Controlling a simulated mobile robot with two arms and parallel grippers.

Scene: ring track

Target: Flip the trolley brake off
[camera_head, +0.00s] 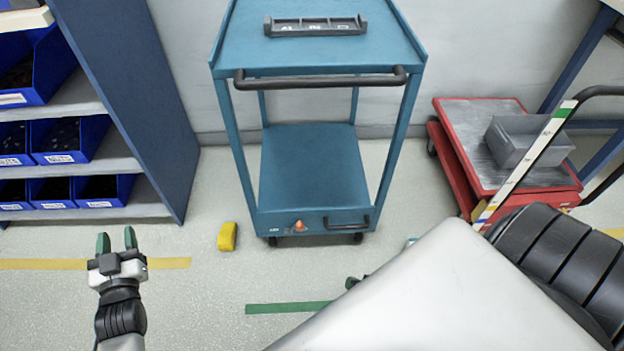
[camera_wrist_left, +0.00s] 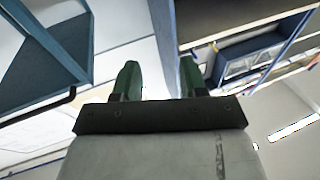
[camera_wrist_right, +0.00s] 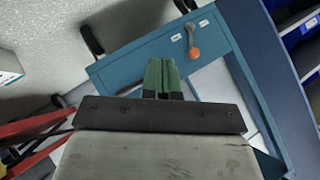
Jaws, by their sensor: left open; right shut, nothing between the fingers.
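The teal trolley (camera_head: 314,165) stands against the wall in the head view. Its brake lever (camera_head: 299,226), with an orange knob, is on the low front panel. In the right wrist view the lever (camera_wrist_right: 192,45) has a grey arm between two small white labels. My right gripper (camera_wrist_right: 160,78) is shut and empty, its fingertips over the panel in that view and apart from the knob. In the head view my own arm mostly hides it. My left gripper (camera_head: 117,243) is open and empty over the floor at left; its fingers also show in the left wrist view (camera_wrist_left: 160,78).
A yellow block (camera_head: 228,237) lies on the floor left of the trolley. Shelves with blue bins (camera_head: 68,140) stand at left. A red cart (camera_head: 462,150) carrying a grey box (camera_head: 530,143) stands at right.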

